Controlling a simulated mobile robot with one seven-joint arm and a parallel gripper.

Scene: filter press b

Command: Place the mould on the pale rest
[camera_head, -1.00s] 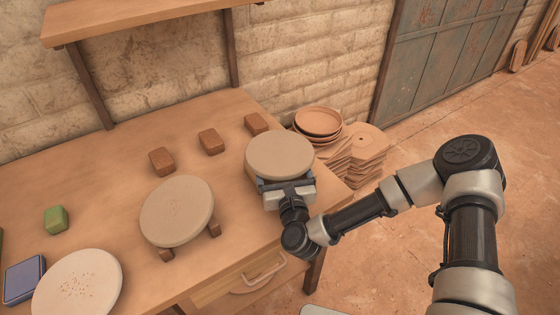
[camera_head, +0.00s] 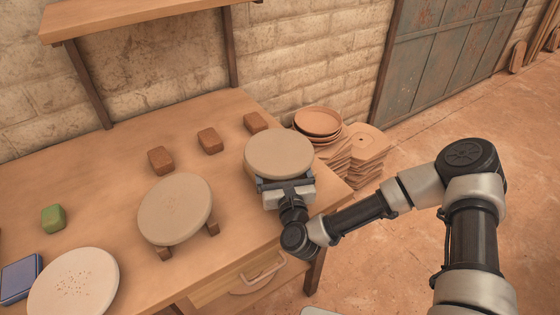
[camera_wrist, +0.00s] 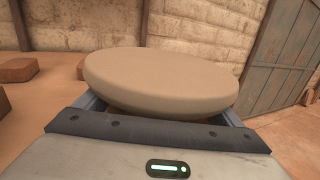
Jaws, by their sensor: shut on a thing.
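The mould, a thick round beige disc (camera_head: 279,153), is held in my gripper (camera_head: 286,184) over the right end of the wooden bench. In the wrist view the mould (camera_wrist: 160,80) fills the space between my jaws, and its underside is mostly hidden. My gripper is shut on it at its near side. Two other pale round discs are on the bench: a plain one (camera_head: 175,208) raised on small brown supports, and a speckled one (camera_head: 73,284) at the front left. I cannot tell which pale thing is the rest.
Several brown blocks (camera_head: 210,140) stand in a row behind the discs. A green block (camera_head: 53,218) and a blue box (camera_head: 21,279) are at the left. Stacked dishes (camera_head: 318,122) and flat slabs (camera_head: 364,148) stand beyond the bench's right end. A shelf (camera_head: 140,15) hangs above.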

